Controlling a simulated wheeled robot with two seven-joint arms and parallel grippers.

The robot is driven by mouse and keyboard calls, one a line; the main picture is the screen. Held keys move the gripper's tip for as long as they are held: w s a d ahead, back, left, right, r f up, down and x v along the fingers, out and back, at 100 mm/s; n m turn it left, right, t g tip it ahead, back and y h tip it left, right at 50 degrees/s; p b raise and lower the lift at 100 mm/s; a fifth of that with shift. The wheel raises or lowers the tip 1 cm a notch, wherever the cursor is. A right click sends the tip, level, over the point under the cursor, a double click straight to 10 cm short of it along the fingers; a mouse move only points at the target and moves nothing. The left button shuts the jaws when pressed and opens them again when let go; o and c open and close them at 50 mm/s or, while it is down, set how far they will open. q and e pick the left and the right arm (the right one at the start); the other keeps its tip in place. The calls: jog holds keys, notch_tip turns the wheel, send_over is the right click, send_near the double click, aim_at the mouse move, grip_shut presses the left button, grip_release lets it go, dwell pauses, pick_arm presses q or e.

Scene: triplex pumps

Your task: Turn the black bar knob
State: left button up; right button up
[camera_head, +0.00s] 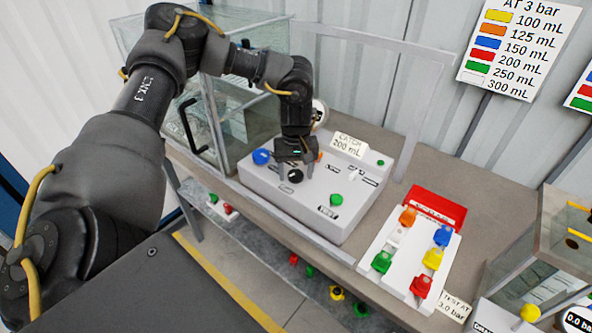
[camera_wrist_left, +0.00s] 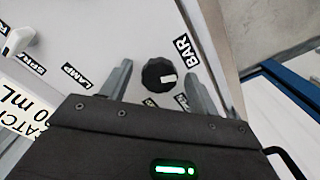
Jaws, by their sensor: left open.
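The black bar knob (camera_head: 295,176) is on the top of a white panel box (camera_head: 320,215) on the bench. In the left wrist view the round black knob (camera_wrist_left: 156,73) has a pale mark and sits beside a black "BAR" label (camera_wrist_left: 184,47). My left gripper (camera_head: 295,171) points down at it, open. In the wrist view the fingertips (camera_wrist_left: 154,69) stand on either side of the knob with gaps between. I cannot tell how far above the panel they are. My right gripper is not in view.
A blue knob (camera_head: 261,157) and a green button (camera_head: 336,200) are close by on the panel. A "CATCH 200 mL" sign (camera_head: 349,145) stands behind. A glass tank (camera_head: 225,120) is at the left. A tray of coloured nozzles (camera_head: 400,250) is at the right.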

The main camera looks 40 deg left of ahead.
pick_arm(q)
jog(key=shift+c, duration=0.3)
jog(key=c, duration=0.9)
